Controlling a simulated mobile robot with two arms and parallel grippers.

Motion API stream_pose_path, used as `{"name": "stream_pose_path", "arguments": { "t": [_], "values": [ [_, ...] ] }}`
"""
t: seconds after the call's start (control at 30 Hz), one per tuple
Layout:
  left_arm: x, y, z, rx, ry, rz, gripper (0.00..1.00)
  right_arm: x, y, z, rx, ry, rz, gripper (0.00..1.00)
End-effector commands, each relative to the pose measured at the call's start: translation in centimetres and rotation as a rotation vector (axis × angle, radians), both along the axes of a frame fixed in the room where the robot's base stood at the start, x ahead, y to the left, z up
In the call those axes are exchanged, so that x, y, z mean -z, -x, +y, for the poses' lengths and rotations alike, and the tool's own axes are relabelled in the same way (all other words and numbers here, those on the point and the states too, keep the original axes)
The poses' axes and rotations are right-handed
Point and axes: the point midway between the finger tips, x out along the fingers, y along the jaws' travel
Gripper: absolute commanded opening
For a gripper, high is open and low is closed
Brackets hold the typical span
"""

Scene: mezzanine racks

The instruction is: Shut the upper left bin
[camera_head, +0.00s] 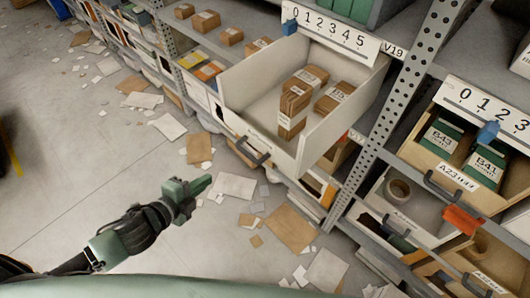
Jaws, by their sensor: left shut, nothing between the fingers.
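A white bin (235,108) at the upper left of the racks is pulled far out from its shelf, over the aisle. It holds several brown cartons. Its dark handle (252,155) is on the front face, towards the lower left. My left gripper (205,186) is shut and empty, over the floor to the lower left of the bin, apart from the handle. My right gripper is out of view.
A perforated rack post (385,120) stands right of the bin. Papers and cardboard (289,228) litter the floor. The aisle floor at left is mostly open.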

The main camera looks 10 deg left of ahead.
Motion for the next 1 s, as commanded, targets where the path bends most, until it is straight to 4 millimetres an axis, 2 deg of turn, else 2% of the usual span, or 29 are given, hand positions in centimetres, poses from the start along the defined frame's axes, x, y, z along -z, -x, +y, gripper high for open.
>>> {"name": "stream_pose_path", "arguments": {
  "t": [0.03, 0.1, 0.2, 0.3, 0.47, 0.67, 1.0],
  "values": [
    [-2.7, 0.7, -2.0, 0.084, -0.025, -0.056, 0.0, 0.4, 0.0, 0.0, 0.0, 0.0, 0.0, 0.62],
    [-5.9, 1.7, -4.3, 0.171, -0.048, -0.121, 0.0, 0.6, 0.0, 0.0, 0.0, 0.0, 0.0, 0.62],
    [-9.0, 3.2, -6.6, 0.258, -0.069, -0.184, 0.0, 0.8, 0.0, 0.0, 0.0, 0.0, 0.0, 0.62],
    [-10.7, 4.0, -7.7, 0.3, -0.079, -0.217, 0.0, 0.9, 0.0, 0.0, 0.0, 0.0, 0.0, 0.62],
    [-11.1, 3.7, -8.3, 0.309, -0.081, -0.228, 0.0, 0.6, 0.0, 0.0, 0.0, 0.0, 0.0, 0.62],
    [-10.6, 1.9, -9.6, 0.309, -0.079, -0.23, 0.0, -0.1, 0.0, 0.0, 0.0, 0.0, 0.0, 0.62],
    [-8.7, -3.3, -13.3, 0.306, -0.078, -0.228, 0.0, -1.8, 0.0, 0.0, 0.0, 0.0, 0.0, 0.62]
  ]
}}
